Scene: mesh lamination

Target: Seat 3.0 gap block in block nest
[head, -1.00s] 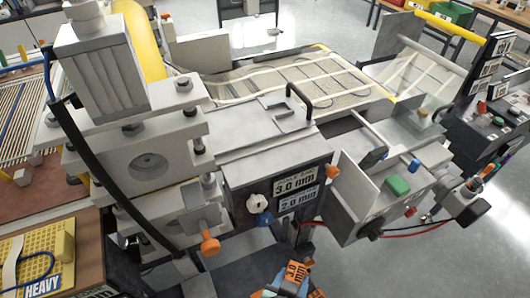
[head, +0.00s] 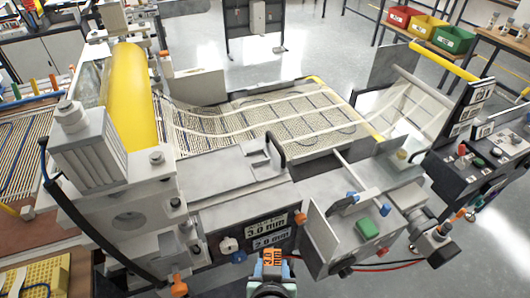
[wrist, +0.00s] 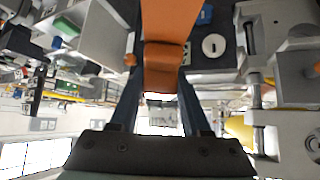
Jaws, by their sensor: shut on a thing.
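The orange 3.0 mm gap block (head: 272,262) is low in the middle of the head view, its dark "3.0 mm" label facing up. My gripper (head: 271,280) is shut on it and holds it in front of the machine's front panel. In the wrist view the block (wrist: 170,38) stands between the two dark fingers of my gripper (wrist: 163,75). A U-shaped notched piece (head: 256,166) on the machine's top plate may be the block nest, but I cannot tell for sure. It looks empty. The block is apart from it.
The front panel (head: 268,231) carries 3.0 mm and 2.0 mm labels, with a white knob (head: 229,244) beside them and an orange knob (head: 300,217) at its right. A black handle (head: 276,150) rises beside the notched piece. A box with a green button (head: 367,229) stands right.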

